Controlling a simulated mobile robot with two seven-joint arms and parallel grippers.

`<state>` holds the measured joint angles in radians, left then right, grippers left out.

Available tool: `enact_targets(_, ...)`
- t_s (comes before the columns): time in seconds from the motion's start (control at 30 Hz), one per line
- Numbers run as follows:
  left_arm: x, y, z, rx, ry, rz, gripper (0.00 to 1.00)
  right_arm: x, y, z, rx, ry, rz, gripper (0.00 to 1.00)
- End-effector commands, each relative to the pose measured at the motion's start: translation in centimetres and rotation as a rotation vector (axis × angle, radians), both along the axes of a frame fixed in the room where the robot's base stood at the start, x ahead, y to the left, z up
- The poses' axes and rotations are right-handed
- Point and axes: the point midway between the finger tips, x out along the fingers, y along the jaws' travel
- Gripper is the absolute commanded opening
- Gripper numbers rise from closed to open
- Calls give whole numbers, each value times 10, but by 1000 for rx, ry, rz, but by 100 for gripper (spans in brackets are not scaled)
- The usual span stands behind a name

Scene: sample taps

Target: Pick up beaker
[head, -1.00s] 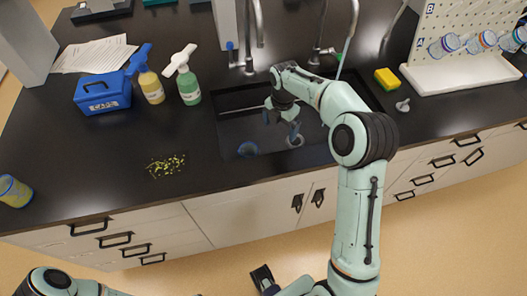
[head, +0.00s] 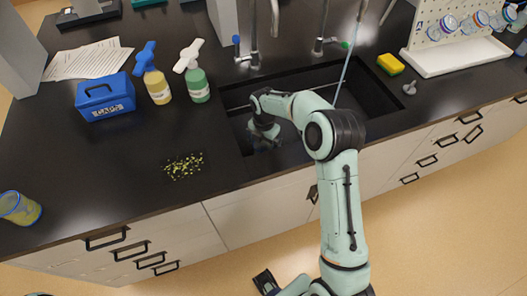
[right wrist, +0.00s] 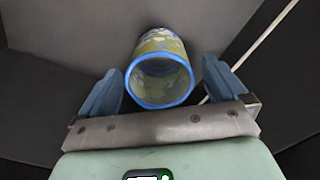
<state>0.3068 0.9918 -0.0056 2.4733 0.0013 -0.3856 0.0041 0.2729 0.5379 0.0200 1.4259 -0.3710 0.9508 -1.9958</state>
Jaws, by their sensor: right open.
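A clear beaker with a blue rim and yellow-green residue shows in the right wrist view (right wrist: 160,78). It lies on its side in the black sink (head: 380,99), its open mouth towards my wrist. My right gripper (head: 268,143) is down in the sink in the head view, hiding the beaker there. In the right wrist view its two blue fingers are open, one on each side of the beaker, with small gaps visible. My left gripper is out of view.
Taps (head: 250,40) stand behind the sink, and a thin pale stream or rod (head: 345,80) slants down into it. A yellow sponge (head: 390,64) lies right.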

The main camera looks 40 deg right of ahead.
Motion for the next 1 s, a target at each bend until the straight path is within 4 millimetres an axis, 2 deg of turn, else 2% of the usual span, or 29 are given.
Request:
enact_targets(0.1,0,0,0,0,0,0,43,-2,3,-21,1,6,2,98)
enact_targets(0.23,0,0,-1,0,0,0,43,-1,3,-37,1,1,0,98)
enact_targets(0.53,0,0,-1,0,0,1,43,-1,2,-42,0,-1,-1,98)
enact_targets(0.57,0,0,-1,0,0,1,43,-1,2,-42,0,-1,-1,92)
enact_targets(0.7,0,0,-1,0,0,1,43,-1,2,-42,0,-1,-1,46)
enact_targets(0.73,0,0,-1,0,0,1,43,-1,2,-42,0,-1,-1,44)
enact_targets(1.0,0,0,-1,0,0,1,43,-1,2,-40,1,-2,-1,44)
